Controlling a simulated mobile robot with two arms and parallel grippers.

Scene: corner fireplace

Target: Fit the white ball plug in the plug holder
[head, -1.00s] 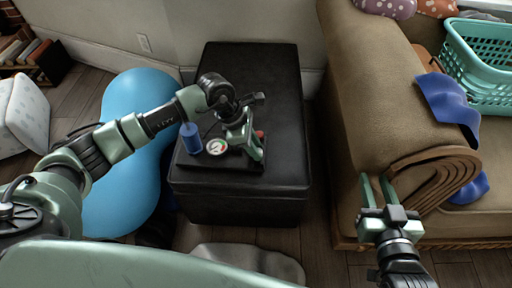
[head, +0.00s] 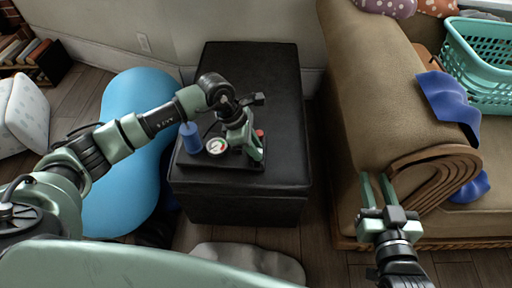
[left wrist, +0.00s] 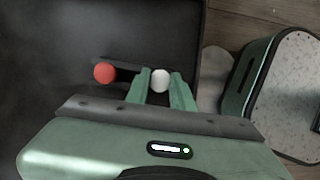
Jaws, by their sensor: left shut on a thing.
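My left gripper (head: 256,157) points down over the front of the black ottoman. In the left wrist view its fingers (left wrist: 161,75) are closed around the white ball plug (left wrist: 160,81). The plug is hidden in the head view. A red ball (left wrist: 105,73) sits to the left of the fingers, on or beside a dark bar (left wrist: 125,68) that may be the plug holder. The red ball also shows in the head view (head: 260,133). Whether the white plug touches the holder cannot be told. My right gripper (head: 376,182) is open and empty in front of the sofa arm.
A blue peanut ball (head: 130,150) lies to the left. A brown sofa (head: 375,100) with a teal basket (head: 480,65) is to the right.

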